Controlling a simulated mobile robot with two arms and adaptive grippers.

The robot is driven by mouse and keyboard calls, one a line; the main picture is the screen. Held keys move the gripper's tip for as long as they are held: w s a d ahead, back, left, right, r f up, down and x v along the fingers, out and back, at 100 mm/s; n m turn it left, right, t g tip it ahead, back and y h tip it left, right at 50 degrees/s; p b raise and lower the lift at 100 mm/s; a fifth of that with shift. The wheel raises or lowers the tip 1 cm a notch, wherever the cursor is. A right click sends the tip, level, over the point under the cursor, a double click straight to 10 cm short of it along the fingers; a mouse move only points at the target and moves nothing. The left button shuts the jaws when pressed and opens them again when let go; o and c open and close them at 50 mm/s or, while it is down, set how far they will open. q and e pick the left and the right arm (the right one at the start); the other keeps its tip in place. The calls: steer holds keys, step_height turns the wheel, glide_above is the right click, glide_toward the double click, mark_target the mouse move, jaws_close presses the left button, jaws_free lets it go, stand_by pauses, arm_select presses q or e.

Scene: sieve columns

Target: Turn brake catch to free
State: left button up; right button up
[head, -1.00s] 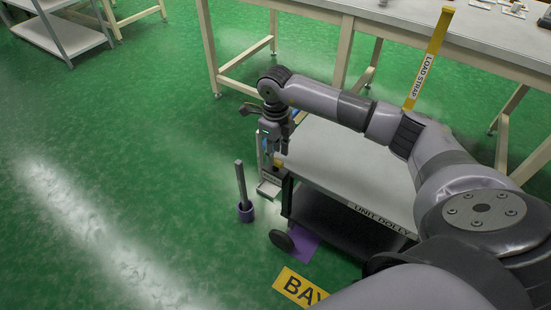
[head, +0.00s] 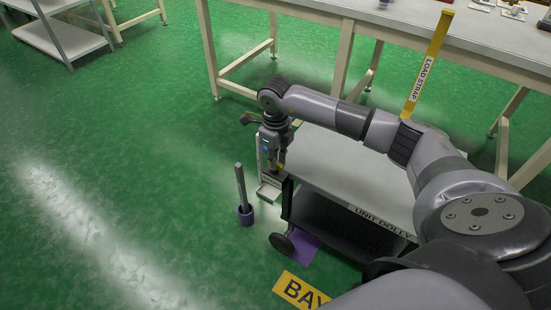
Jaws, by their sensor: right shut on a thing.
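The unit dolly (head: 340,172) stands in the middle with a grey top and a dark lower shelf. I cannot read the catch's angle. My left gripper is not in view.
A long workbench (head: 340,25) stands behind. Green floor is clear on the left.

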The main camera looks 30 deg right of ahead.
jaws_close()
steer(key=n, duration=0.4)
steer(key=shift+n, duration=0.4)
steer(key=n, duration=0.3)
steer(key=shift+n, duration=0.3)
steer(key=n, duration=0.5)
steer(key=shift+b, duration=0.35)
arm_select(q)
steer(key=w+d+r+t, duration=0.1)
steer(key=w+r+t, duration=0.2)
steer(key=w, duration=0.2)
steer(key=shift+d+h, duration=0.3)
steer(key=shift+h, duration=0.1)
arm_select(e)
steer(key=shift+n, duration=2.2)
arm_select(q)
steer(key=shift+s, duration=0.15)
arm_select(e)
steer(key=o, duration=0.7)
jaws_free()
